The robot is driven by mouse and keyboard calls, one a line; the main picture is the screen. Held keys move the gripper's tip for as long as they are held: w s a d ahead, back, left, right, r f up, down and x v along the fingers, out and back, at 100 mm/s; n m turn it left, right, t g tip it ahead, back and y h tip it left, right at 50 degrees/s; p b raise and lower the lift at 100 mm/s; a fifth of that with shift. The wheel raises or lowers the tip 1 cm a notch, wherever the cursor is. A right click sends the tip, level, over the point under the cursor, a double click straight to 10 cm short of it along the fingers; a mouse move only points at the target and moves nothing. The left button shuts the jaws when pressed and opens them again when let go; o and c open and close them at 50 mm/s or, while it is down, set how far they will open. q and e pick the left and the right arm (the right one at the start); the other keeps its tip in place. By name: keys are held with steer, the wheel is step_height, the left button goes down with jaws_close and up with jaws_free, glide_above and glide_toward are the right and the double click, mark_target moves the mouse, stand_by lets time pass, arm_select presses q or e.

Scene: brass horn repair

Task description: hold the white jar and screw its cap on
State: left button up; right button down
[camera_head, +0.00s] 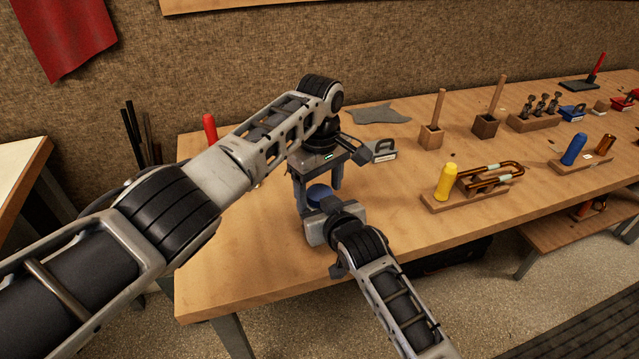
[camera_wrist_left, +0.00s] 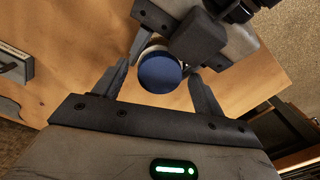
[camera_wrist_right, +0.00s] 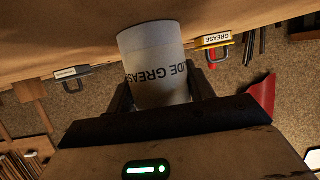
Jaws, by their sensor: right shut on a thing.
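A blue cap (camera_head: 319,192) sits over the mouth of the white jar, whose pale edge shows behind the cap (camera_wrist_left: 159,74) in the left wrist view. How tightly it sits cannot be told. The white jar (camera_wrist_right: 158,62), with dark grease lettering, is between the fingers of my right gripper (camera_wrist_right: 163,92), which is shut on its sides. The head view mostly hides the jar behind the right gripper. My left gripper (camera_head: 319,185) points down above the cap, its two fingers apart. In the left wrist view the fingers (camera_wrist_left: 163,72) stand either side of the cap, with a gap visible.
The wooden bench (camera_head: 250,255) is clear at its front left. A grey labelled holder (camera_head: 383,151) stands close to my left gripper. To the right are a yellow-handled tool (camera_head: 446,182) and a brass slide (camera_head: 490,179) on a board. A grey cloth (camera_head: 380,114) lies farther back.

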arm_select(q)
steer(key=c, duration=1.1)
steer(key=m, duration=0.9)
steer(key=shift+m, duration=0.4)
steer(key=o, duration=1.1)
steer(key=shift+r, duration=2.25)
steer(key=shift+o, duration=0.3)
